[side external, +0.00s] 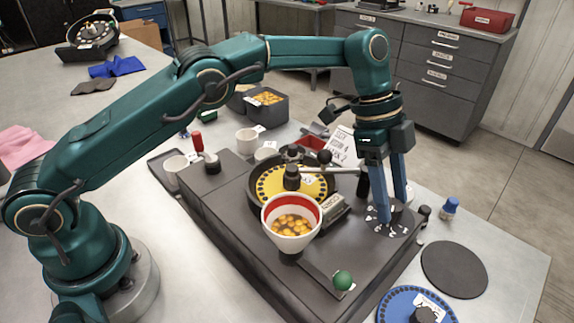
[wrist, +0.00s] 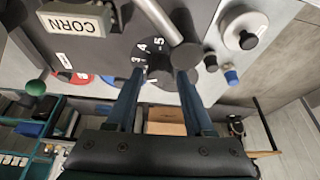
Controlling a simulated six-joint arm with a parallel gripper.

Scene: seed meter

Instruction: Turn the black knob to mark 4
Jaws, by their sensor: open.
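The black knob (wrist: 159,69) shows in the wrist view on the dark deck, between my two fingers. White marks 3, 4 and 5 (wrist: 148,49) are printed beside it. I cannot make out where its pointer faces. My gripper (wrist: 156,82) is open, with one finger on each side of the knob; whether they touch it is unclear. In the side view my gripper (side external: 393,213) points down over the ring of marks (side external: 384,229) at the deck's right end, and its fingers largely hide the knob.
A metal bar (wrist: 158,18) with a dark end lies close beside the knob. The seed plate (side external: 270,186), a white cup of seeds (side external: 291,227) and a CORN block (wrist: 73,24) are on the deck. A green ball (side external: 343,280) and a blue-capped bottle (side external: 449,208) are nearby.

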